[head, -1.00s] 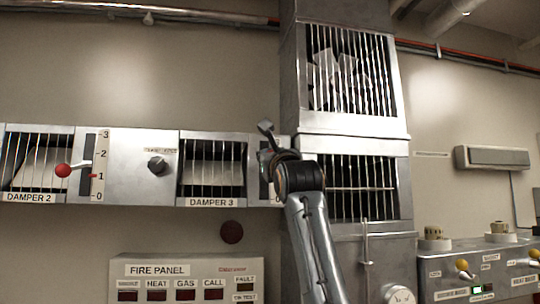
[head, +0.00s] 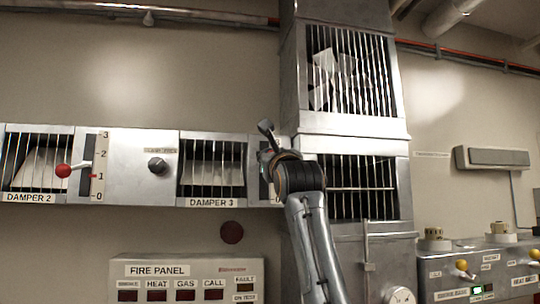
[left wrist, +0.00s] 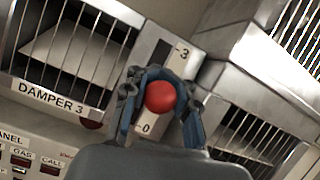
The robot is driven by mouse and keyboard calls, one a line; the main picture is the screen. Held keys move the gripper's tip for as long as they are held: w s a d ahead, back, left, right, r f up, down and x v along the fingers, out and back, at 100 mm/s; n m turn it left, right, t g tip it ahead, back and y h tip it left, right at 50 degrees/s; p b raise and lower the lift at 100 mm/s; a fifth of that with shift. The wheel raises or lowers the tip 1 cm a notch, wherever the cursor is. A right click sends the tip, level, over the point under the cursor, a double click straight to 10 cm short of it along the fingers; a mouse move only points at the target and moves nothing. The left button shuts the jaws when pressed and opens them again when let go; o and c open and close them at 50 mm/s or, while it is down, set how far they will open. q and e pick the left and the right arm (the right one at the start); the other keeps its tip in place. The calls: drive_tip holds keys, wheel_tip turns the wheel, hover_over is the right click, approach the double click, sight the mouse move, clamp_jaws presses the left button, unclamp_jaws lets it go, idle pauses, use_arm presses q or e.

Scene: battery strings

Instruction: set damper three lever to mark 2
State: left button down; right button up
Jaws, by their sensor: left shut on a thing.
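Damper 3's lever ends in a red ball knob (left wrist: 160,97), seen in the left wrist view between the blue fingers of my left gripper (left wrist: 160,90), which is shut on it. The knob stands in front of the white scale plate (left wrist: 146,124); marks 3 and 0 show, while the marks between are hidden behind the knob and fingers. In the head view my left gripper (head: 267,150) is at the damper 3 scale and hides the knob and most of the scale. The damper 3 grille (head: 212,165) is left of it. My right gripper is not in view.
The damper 2 lever with its red knob (head: 63,171) is far left, near mark 1. A metal duct column (head: 350,145) stands close right of my gripper. The fire panel (head: 185,280) is below, and a control box (head: 480,265) is at right.

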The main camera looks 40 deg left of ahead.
use_arm(q)
drive_tip(key=c, duration=1)
unclamp_jaws()
drive_tip(key=shift+w+d, duration=0.1)
drive_tip(key=shift+c, duration=0.2)
drive_tip(key=v, duration=1.2)
